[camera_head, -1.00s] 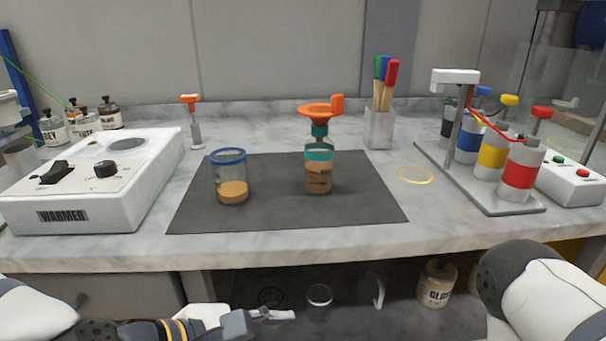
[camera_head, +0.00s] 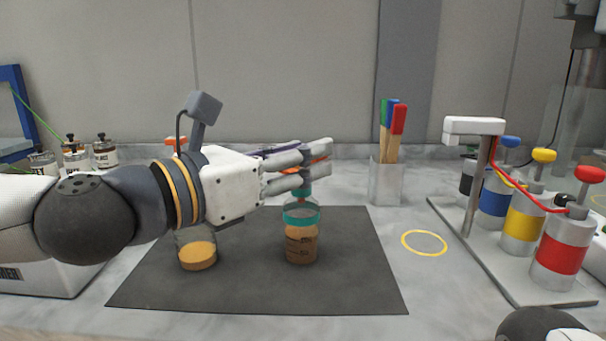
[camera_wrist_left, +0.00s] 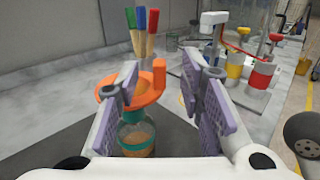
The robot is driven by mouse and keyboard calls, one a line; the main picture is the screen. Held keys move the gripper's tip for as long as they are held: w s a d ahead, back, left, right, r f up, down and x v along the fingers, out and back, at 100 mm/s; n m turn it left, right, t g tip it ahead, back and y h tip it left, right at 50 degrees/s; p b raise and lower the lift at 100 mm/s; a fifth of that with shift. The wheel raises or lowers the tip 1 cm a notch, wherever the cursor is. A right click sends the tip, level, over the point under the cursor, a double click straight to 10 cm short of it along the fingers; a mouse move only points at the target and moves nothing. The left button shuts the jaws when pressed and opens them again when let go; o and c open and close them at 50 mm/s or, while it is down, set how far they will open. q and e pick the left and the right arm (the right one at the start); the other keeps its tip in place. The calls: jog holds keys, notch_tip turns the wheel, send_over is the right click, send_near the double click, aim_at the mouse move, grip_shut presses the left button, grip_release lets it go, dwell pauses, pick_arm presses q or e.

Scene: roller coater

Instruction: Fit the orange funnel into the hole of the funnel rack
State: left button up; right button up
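The orange funnel (camera_wrist_left: 147,90) sits on a bottle (camera_head: 301,243) with a teal collar and brown contents; it also shows partly behind my fingers in the head view (camera_head: 319,169). My left gripper (camera_head: 326,160) is at funnel height, its fingers pointing right. In the left wrist view my left gripper (camera_wrist_left: 165,88) is open, with purple-padded fingers either side of the funnel; the left finger overlaps the funnel's rim, and I cannot tell whether it touches. A small orange-topped stand (camera_head: 176,141), possibly the funnel rack, is mostly hidden behind my left arm. My right gripper is out of view.
A glass jar (camera_head: 198,256) with tan contents stands left of the bottle on the dark mat (camera_head: 350,285). A rack of coloured cylinders (camera_head: 525,235) stands at right.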

pick_arm(q)
jog(key=x, duration=0.4)
jog(key=shift+f, duration=0.1)
grip_shut()
